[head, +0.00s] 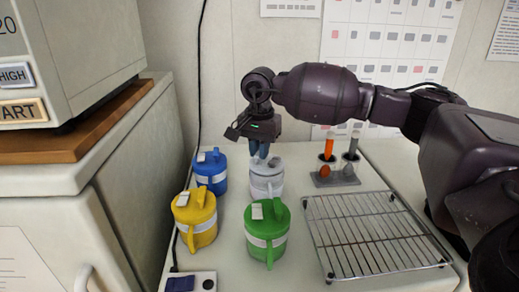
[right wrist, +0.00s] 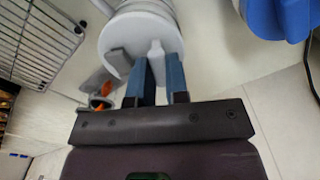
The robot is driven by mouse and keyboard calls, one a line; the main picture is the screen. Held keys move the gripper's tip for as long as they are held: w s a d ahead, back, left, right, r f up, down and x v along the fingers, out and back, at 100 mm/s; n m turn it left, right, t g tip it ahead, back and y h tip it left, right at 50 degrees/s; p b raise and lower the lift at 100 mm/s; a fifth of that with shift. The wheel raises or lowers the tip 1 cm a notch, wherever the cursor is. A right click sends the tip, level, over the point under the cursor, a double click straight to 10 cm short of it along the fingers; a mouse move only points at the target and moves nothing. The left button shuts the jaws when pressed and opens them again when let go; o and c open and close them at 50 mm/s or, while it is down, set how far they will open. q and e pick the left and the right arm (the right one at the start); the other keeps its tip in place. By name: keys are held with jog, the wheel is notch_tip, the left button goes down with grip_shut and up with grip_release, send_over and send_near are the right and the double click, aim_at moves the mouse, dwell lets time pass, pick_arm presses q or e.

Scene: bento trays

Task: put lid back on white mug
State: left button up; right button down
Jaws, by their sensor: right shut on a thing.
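The white mug (head: 266,188) stands in the back row on the counter, with a pale band around it. Its white lid (head: 272,168) is at the mug's top. In the right wrist view the round lid (right wrist: 119,39) has a raised grip and a small grey tab, with the mug body behind it. My right gripper (head: 260,154) points down from above, its blue fingers closed on the lid's raised grip. I cannot tell whether the lid is fully seated or slightly above the rim. My left gripper is not in view.
A blue mug (head: 211,172) stands left, a yellow mug (head: 195,222) front left, and a green mug (head: 266,237) in front, all lidded. A wire rack (head: 368,235) lies right. A holder with tubes (head: 336,178) stands behind it. A cabinet (head: 70,190) borders the left.

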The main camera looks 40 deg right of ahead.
dwell(0.3)
jog(key=c, duration=1.4)
grip_release()
jog(key=shift+o, duration=2.1)
jog(key=o, duration=0.4)
jog(key=shift+r, duration=0.1)
